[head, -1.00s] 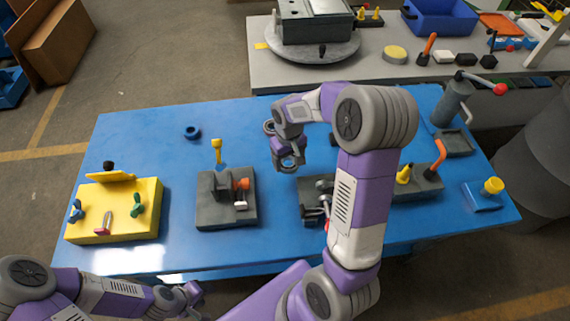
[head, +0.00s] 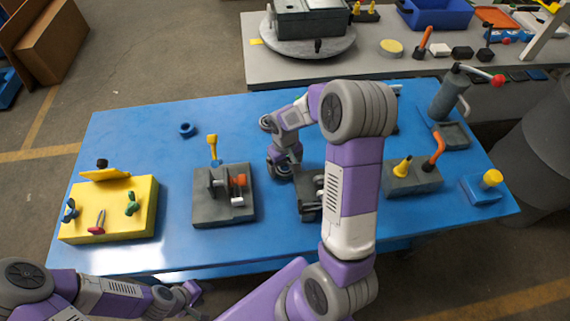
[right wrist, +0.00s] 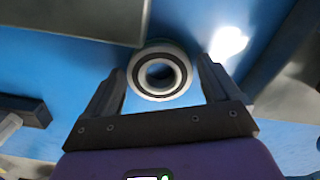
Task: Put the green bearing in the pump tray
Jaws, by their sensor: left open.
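In the right wrist view a round bearing (right wrist: 136,74), a pale metal ring with a dark band and an open centre, lies on the blue table. My right gripper (right wrist: 160,66) is open, with one finger on each side of the bearing and gaps between. In the head view my right gripper (head: 281,168) is low over the middle of the table, and the bearing is hidden there. The grey pump tray (head: 453,136) is at the table's right, beside the pump (head: 448,98). My left gripper (head: 192,290) is open and empty at the front edge.
A blue ring (head: 187,130) lies at the back left. A yellow fixture (head: 110,215), a grey fixture (head: 222,207) and a grey peg block (head: 413,180) stand on the table. A dark block (head: 308,204) is close to my right gripper.

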